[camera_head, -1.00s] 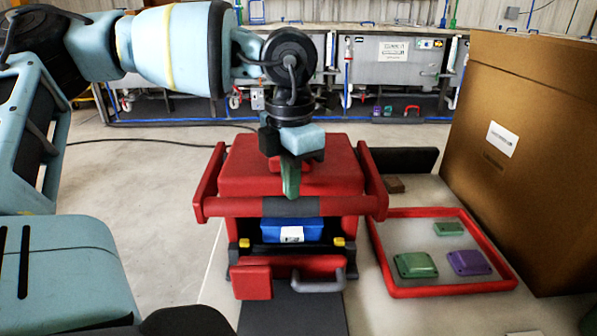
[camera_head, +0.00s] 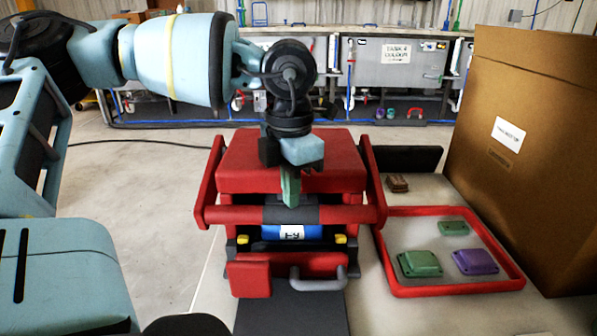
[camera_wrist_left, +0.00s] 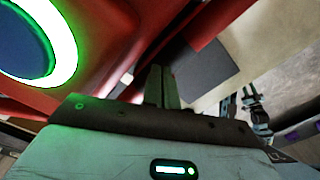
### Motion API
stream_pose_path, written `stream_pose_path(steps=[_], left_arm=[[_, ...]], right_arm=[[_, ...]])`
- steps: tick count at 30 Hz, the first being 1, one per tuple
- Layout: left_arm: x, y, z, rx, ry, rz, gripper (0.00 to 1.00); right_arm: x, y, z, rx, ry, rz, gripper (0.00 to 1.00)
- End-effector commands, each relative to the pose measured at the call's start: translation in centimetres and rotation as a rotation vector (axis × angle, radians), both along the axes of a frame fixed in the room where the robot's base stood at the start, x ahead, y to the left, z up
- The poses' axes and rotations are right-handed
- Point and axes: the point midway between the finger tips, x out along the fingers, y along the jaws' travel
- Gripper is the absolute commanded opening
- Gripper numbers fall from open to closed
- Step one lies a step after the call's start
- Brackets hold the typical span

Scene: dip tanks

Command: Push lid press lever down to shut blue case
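The red lid press (camera_head: 290,160) stands in the middle of the head view. Its lever (camera_head: 235,215) is a red bar with side arms and a dark grey middle grip (camera_head: 291,214), across the front of the press. The blue case (camera_head: 275,232), with a white label, sits inside below the bar; the bar and grip hide its upper part. My left gripper (camera_head: 290,200) points down with green fingers at the grip; contact is not clear. In the left wrist view its fingers (camera_wrist_left: 162,88) are together, with nothing visible between them. My right gripper is not in view.
A red-rimmed tray (camera_head: 455,290) with green and purple cases lies right of the press. A large brown box (camera_head: 545,150) stands further right. A grey handle (camera_head: 318,284) sticks out at the press front. Grey tanks (camera_head: 390,75) line the back. The floor on the left is clear.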

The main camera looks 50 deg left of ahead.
Motion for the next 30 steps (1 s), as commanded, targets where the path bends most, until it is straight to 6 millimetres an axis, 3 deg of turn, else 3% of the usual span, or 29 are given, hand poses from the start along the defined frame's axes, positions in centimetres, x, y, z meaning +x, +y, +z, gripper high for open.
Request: stream_pose_path(steps=[14, 30], left_arm=[[0.0, 0.0, 0.0, 0.0, 0.001, 0.001, 0.0], [0.0, 0.1, 5.5, 0.002, -0.001, 0.002, 0.0]], right_arm=[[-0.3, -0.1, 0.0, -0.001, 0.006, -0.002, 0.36], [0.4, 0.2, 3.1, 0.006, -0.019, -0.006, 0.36]])
